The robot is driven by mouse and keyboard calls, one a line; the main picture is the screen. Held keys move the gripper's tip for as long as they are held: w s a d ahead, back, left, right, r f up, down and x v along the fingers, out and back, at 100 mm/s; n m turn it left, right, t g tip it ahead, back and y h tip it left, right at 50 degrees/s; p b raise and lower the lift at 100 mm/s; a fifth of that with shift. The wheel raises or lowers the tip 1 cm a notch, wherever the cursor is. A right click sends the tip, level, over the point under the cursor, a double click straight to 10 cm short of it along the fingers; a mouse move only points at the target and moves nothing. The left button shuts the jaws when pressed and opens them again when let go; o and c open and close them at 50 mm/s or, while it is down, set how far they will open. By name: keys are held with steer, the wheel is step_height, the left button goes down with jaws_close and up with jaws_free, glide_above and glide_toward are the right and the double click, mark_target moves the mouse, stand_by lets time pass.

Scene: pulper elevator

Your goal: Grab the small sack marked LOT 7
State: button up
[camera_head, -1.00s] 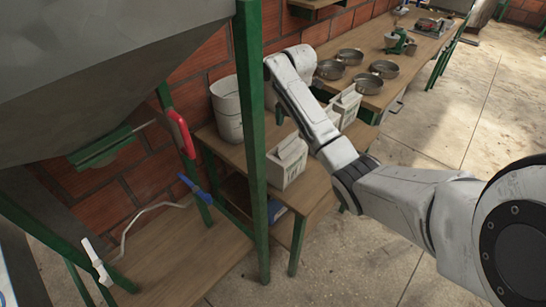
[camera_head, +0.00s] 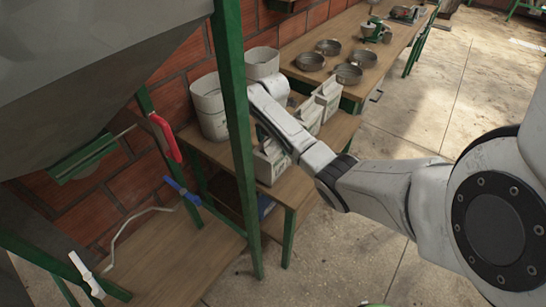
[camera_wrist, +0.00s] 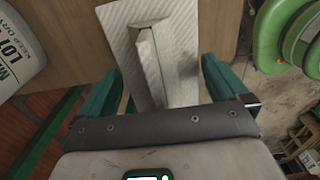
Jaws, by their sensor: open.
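Several small white sacks stand in a row on a wooden shelf in the head view: a near sack (camera_head: 271,163), a middle sack (camera_head: 308,116) and a far sack (camera_head: 328,96). My arm partly covers the near ones. In the wrist view my gripper (camera_wrist: 162,82) is open, its green fingers on either side of a pale sack (camera_wrist: 150,55) with a folded top. A gap shows at the right finger; contact at the left is unclear. No lot mark is readable on this sack. A white thing (camera_wrist: 18,50) at the left reads "KEEP DRY" and "LOT", its number cut off.
A green post (camera_head: 235,130) stands close left of my arm. Round pans (camera_head: 348,73) lie on the wooden table beyond. A grey hopper (camera_head: 90,70) overhangs the left. Floor at right is open.

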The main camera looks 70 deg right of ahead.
steer(key=shift+f, duration=0.35)
steer(key=shift+c, duration=0.2)
steer(key=c, duration=1.7)
steer(key=shift+r, duration=0.1)
steer(key=shift+c, duration=0.2)
steer(key=shift+r, duration=0.1)
